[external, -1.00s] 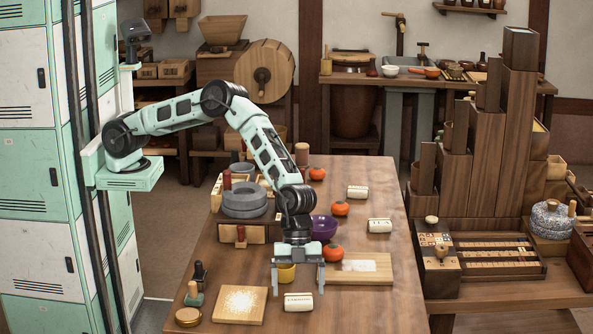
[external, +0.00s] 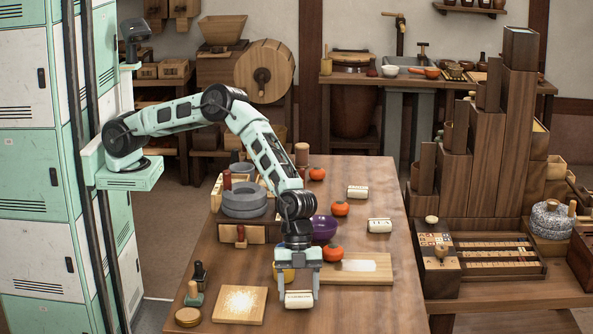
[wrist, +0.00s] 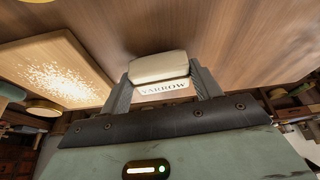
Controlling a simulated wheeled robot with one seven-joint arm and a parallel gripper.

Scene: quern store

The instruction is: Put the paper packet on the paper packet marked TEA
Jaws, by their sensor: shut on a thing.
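My gripper (external: 299,294) is low over the near part of the table, shut on a white paper packet (external: 298,298). In the wrist view this packet (wrist: 158,68) sits between the two fingers and its label reads YARROW. I cannot tell whether it touches the table. The paper packet marked TEA (external: 379,226) lies on the table, farther back and to the right, near the right edge. Its top is bare. Another white packet (external: 357,191) lies farther back; its label is too small to read.
A wooden board (external: 362,270) with a white patch lies right of my gripper. A yellow cup (external: 282,272) is close behind the gripper. A speckled board (external: 240,304) lies to the left. The front right table is clear.

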